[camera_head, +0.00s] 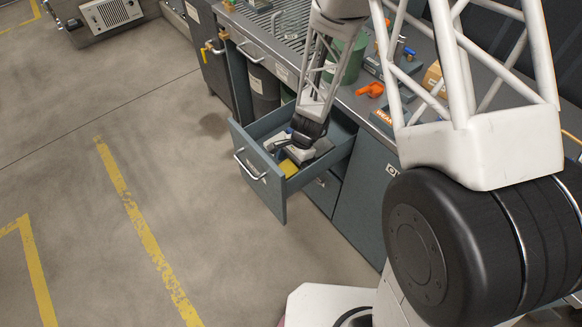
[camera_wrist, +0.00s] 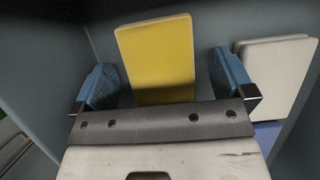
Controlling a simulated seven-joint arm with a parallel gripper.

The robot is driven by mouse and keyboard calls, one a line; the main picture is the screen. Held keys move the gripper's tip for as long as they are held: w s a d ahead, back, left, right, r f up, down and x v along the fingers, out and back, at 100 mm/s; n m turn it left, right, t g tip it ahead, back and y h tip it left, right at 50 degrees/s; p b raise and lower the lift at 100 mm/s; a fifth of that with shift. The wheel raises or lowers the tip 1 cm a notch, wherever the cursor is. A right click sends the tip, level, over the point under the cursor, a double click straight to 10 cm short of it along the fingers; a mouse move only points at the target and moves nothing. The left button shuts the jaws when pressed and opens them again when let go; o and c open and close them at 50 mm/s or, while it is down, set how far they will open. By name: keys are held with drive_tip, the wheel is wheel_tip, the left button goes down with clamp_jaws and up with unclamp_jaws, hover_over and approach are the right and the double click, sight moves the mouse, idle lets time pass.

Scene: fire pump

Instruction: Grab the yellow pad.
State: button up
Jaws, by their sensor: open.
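The yellow pad (camera_wrist: 157,55) lies in the open drawer, a flat rectangular block seen in the wrist view between my two blue fingertips. It shows in the head view as a small yellow patch (camera_head: 289,168) inside the drawer. My gripper (camera_wrist: 165,88) is open, with one finger to each side of the pad and a visible gap on both sides. The near end of the pad is hidden behind the gripper body. In the head view my gripper (camera_head: 292,150) reaches down into the drawer (camera_head: 262,190).
A pale block (camera_wrist: 280,65) lies right of the right finger, with a bluish piece (camera_wrist: 267,133) below it. The drawer walls stand close around the gripper. An orange object (camera_head: 370,89) and a green container (camera_head: 345,60) are at the bench above. The floor left of the drawer is clear.

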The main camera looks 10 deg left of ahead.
sight(292, 165)
drive_tip(key=c, duration=1)
drive_tip(key=shift+r, duration=0.15)
wheel_tip(292, 165, up, 10)
idle(0.3)
idle(0.4)
